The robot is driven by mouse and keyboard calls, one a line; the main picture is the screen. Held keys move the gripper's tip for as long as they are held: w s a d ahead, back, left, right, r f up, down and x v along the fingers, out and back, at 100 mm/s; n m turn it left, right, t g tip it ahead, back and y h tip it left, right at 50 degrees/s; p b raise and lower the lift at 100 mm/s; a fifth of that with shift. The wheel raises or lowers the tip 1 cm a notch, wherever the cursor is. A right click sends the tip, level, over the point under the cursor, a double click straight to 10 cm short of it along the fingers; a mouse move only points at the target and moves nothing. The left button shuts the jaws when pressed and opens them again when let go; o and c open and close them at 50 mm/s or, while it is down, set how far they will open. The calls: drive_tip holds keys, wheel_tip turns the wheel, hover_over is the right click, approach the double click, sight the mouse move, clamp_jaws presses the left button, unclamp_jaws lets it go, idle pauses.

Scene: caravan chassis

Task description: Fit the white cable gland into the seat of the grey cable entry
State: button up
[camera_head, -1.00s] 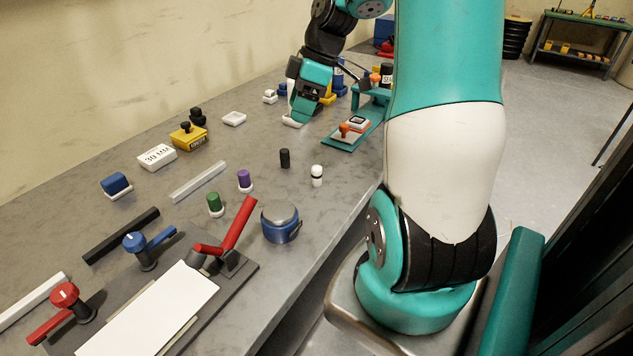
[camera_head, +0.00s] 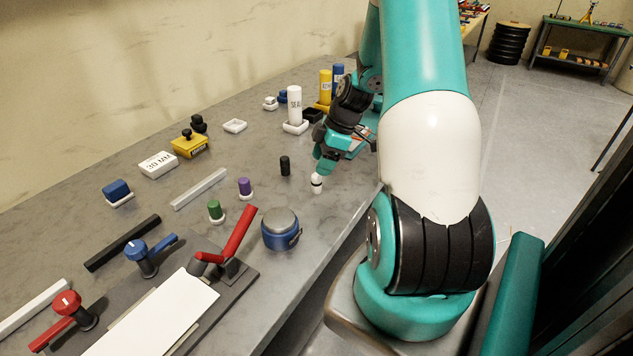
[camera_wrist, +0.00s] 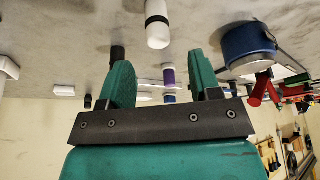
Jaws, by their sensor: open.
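A small upright white cylinder with a black band (camera_head: 317,183), which looks like the white cable gland, stands on the grey bench near its front edge. My gripper (camera_head: 322,166) is just above and behind it in the head view. In the wrist view the white cylinder (camera_wrist: 158,26) is beyond the tips of my two teal fingers (camera_wrist: 160,62), roughly in line with the gap between them. The fingers are apart with nothing between them. I cannot pick out the grey cable entry; my arm hides part of the bench behind the gripper.
A black cylinder (camera_head: 285,166) stands left of the white one. A blue pot with a grey lid (camera_head: 281,229) is nearer the camera. Purple (camera_head: 245,188) and green (camera_head: 215,211) pieces, and a red-handled clamp (camera_head: 237,235), are to the left. A tall white tube (camera_head: 295,105) stands farther back.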

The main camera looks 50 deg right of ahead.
sight(316, 176)
drive_tip(key=shift+d+p+x, duration=0.2)
drive_tip(key=shift+p+x, duration=0.65)
drive_tip(key=shift+x, duration=1.8)
drive_tip(key=shift+s, duration=0.1)
drive_tip(key=c, duration=1)
